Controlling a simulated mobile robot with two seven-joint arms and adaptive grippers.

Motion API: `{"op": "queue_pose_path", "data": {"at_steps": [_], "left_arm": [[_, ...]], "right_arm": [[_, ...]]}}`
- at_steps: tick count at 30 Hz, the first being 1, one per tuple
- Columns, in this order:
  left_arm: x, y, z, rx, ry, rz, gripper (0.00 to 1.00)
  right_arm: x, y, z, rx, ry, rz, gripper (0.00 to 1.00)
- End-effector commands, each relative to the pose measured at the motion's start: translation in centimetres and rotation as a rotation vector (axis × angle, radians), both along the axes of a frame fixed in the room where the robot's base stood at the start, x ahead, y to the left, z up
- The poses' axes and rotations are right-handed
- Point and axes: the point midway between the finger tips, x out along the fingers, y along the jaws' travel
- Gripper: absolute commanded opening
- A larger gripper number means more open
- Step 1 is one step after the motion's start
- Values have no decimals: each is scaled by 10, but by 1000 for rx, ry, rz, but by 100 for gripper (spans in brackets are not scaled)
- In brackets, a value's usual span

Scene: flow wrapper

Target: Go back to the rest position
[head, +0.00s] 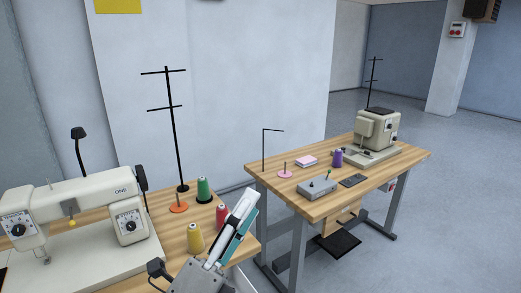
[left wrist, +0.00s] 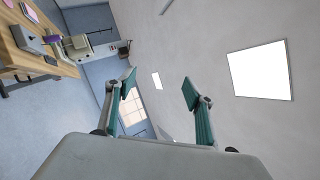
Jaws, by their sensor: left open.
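My left gripper (head: 245,213) is raised in front of the near table's right end in the head view, its fingers pointing up and to the right. In the left wrist view the teal-padded fingers (left wrist: 159,88) stand apart with nothing between them, against wall and ceiling. In the head view the gripper overlaps the red spool (head: 221,214) and stands close to the yellow spool (head: 195,239); I cannot tell how far above the table it is. My right gripper is in neither view.
The near table (head: 178,221) holds a white sewing machine (head: 85,215), a green spool (head: 204,190) and a black thread stand (head: 173,130). A second table (head: 340,197) carries another machine (head: 374,132), a purple spool (head: 337,157) and a grey box (head: 317,188). Open floor (head: 450,180) lies right of it.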

Motion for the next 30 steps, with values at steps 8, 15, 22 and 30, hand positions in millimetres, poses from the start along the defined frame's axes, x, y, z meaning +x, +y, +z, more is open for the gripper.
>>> {"op": "queue_pose_path", "data": {"at_steps": [8,15,22,30], "left_arm": [[37,147,-119,-365,551,346,53],[-9,247,-239,-594,940,646,53],[-68,296,-305,-703,1156,846,53],[-124,327,-346,-766,1305,1003,53]], "right_arm": [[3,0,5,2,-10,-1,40],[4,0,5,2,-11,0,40],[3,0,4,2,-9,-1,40],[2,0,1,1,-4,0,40]]}}
